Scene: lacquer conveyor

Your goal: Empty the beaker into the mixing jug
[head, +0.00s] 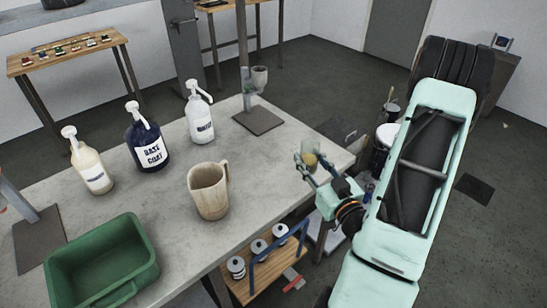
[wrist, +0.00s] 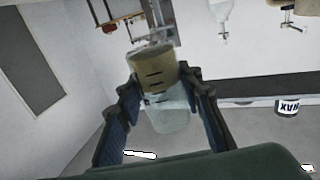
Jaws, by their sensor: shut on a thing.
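The mixing jug (head: 206,192) is a beige, worn jug with a handle, standing upright on the grey table (head: 170,235) right of its middle. My gripper (head: 312,168) is at the table's right edge, to the right of the jug and apart from it. It is shut on the beaker (head: 309,152), a small clear vessel with tan liquid in it. In the wrist view, which looks upside down, the beaker (wrist: 155,70) sits between my two dark fingers. The tan liquid fills one end and the rest is clear. The jug's inside is mostly hidden.
Three pump bottles, cream (head: 91,165), dark blue (head: 148,143) and white (head: 200,115), stand at the table's back. A green bin (head: 105,262) is at the front left. A stand with a cup (head: 260,79) is at the back right. Clear tabletop lies between jug and beaker.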

